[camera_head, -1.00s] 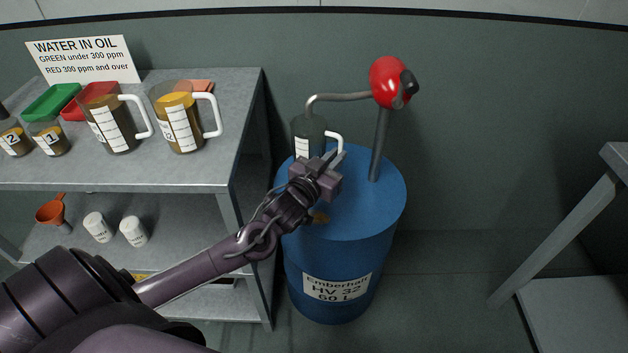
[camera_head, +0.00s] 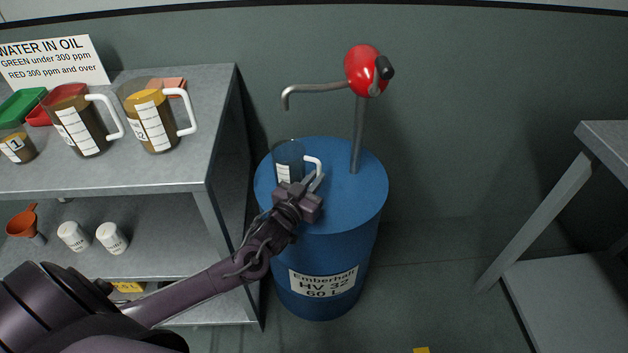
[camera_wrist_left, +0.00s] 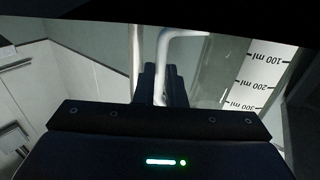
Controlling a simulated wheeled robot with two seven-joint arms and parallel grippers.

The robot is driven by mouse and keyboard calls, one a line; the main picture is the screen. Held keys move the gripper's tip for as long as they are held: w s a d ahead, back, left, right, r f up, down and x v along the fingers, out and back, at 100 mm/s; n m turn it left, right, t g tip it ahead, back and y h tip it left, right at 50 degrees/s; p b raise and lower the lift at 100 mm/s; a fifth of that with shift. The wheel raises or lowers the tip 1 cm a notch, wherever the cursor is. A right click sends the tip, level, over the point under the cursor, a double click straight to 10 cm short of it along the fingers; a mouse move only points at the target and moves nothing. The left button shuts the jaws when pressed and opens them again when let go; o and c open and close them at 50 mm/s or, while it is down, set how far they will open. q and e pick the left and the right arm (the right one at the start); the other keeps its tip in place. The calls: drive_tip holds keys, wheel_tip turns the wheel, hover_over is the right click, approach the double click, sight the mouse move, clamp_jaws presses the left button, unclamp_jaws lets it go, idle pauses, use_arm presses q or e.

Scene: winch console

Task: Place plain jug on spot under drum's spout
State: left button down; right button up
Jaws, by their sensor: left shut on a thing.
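The plain jug (camera_head: 287,153) is clear, looks empty and has a white scale label and a white handle. It is upright over the top of the blue drum (camera_head: 350,205), below the open end of the drum's spout (camera_head: 287,103). I cannot tell whether its base touches the drum top. My left gripper (camera_head: 312,184) is shut on the jug's handle, to the jug's near right side. In the left wrist view the fingers (camera_wrist_left: 161,84) meet the handle (camera_wrist_left: 180,34), and the scale (camera_wrist_left: 262,75) faces right. The spot is hidden. My right gripper is out of view.
A red pump head (camera_head: 364,70) stands on a pipe from the drum. A grey shelf (camera_head: 205,150) on the left bears two filled jugs (camera_head: 150,120), small jars, and trays. A grey table (camera_head: 603,145) stands at right. The floor between is mostly clear.

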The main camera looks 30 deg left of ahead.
use_arm(q)
drive_tip(key=shift+f, duration=0.1)
drive_tip(key=c, duration=1.9)
unclamp_jaws()
drive_tip(key=o, duration=0.4)
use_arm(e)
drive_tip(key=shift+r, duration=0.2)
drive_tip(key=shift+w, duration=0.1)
